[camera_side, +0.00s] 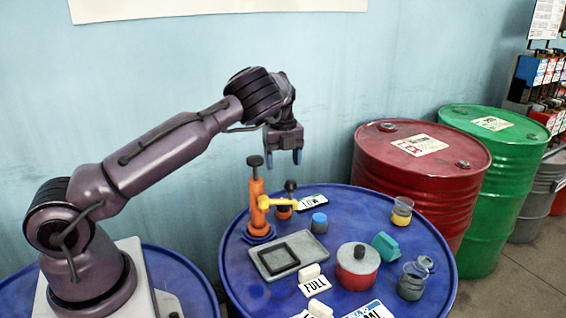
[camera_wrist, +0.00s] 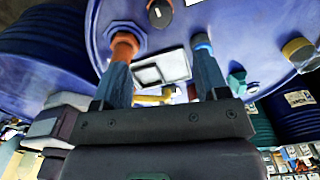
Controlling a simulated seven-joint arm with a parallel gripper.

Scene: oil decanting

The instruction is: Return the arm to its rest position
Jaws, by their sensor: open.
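My gripper (camera_side: 284,158) is open and empty. It hangs in the air above the far part of the blue drum top (camera_side: 236,285), fingers pointing down. In the side view it is above and slightly right of the orange pump (camera_side: 257,205) with its yellow spout. In the wrist view the two blue fingers of my gripper (camera_wrist: 160,80) stand apart with nothing held between them. The orange pump shows beside the left finger (camera_wrist: 124,46). A grey tray (camera_side: 302,247) with a dark frame on it lies below.
On the drum top stand a red pot (camera_side: 357,270), a teal block (camera_side: 385,246), a blue-capped jar (camera_side: 319,223) and cups (camera_side: 402,211). Label cards lie among them. A red drum (camera_side: 410,190) and a green drum (camera_side: 495,200) stand at right. The air around my gripper is clear.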

